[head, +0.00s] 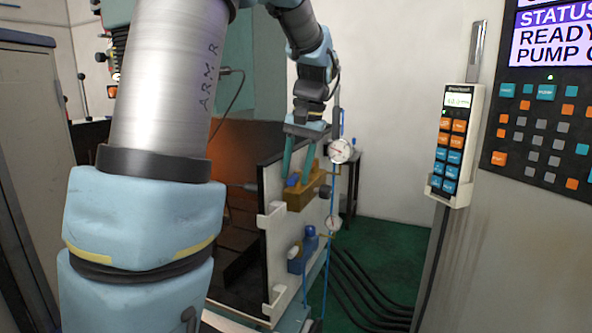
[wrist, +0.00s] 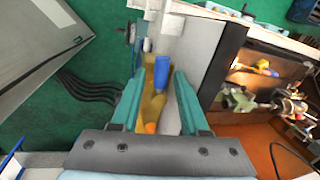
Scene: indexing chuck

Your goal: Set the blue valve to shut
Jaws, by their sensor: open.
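My gripper (head: 297,181) is open, its two teal fingers pointing down at a yellow-brown block (head: 302,197) on the upright pale panel. A small blue part (head: 292,180) shows by the left fingertip in the head view. In the wrist view, a blue cylindrical piece (wrist: 162,67) lies between and just beyond the open fingertips (wrist: 159,75), over a yellow body (wrist: 155,100) with an orange spot. I cannot tell whether a finger touches it. Lower on the panel is a blue-grey fitting (head: 297,262) with a blue knob (head: 310,232). The valve's setting is not readable.
Black cables (head: 360,290) cross the green floor. A handheld control pendant (head: 455,145) hangs at the right. The floor right of the panel is otherwise clear.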

